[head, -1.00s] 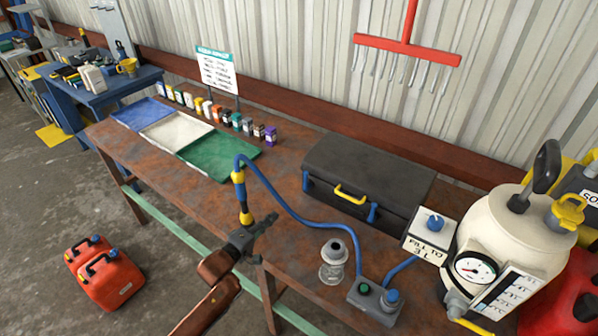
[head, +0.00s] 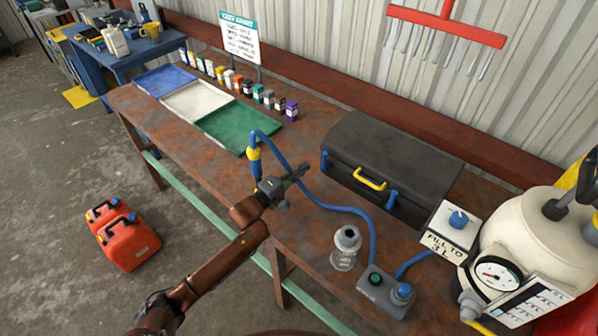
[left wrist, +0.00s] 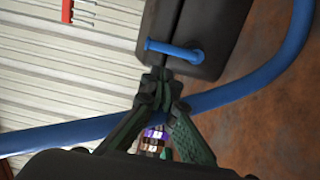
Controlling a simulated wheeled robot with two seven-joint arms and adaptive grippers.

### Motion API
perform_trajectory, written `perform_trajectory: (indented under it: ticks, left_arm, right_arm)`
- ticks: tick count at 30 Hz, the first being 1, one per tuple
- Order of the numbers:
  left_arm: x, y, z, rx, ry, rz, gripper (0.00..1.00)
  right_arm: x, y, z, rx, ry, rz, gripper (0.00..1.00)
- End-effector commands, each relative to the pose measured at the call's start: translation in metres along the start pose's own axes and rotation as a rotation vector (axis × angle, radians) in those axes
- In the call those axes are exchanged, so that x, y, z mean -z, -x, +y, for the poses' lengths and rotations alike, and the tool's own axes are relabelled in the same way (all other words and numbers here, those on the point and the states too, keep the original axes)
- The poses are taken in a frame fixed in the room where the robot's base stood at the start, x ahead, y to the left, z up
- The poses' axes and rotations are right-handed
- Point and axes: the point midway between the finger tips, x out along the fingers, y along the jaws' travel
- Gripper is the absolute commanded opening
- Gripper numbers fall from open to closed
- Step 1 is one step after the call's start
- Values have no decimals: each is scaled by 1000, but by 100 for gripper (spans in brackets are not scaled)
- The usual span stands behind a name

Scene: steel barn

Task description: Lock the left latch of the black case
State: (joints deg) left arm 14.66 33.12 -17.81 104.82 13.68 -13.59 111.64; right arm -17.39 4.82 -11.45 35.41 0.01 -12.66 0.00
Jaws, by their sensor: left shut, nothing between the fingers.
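The black case (head: 395,150) lies closed on the rusty bench, with a yellow handle (head: 369,179) on its front. Its left latch (head: 324,161) is a blue piece at the front left; a matching right latch (head: 391,200) is at the front right. My left gripper (head: 303,170) is shut and empty, a little left of the left latch and apart from it in the head view. In the left wrist view, the shut fingertips (left wrist: 158,76) appear just below a blue latch (left wrist: 175,50) that sticks out from the case (left wrist: 215,35). My right gripper is not in view.
A blue hose (head: 325,205) curves over the bench close to my left gripper and crosses behind the fingers in the wrist view. Coloured mats (head: 240,126) lie at left.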

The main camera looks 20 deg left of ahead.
Motion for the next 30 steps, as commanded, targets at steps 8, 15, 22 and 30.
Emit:
perform_trajectory:
  ticks: [8, 15, 22, 30]
  left_arm:
    - [-1, -46, -1, 0, -1, -1, 0]
    - [-1, -58, -1, 2, 0, -1, 0]
    - [-1, -58, 0, 1, 0, -1, 0]
    - [-1, -57, 2, 2, -26, 1, 0]
  right_arm:
    - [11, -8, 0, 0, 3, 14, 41]
    - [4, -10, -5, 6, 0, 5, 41]
    - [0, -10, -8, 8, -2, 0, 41]
    - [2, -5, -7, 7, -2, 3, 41]
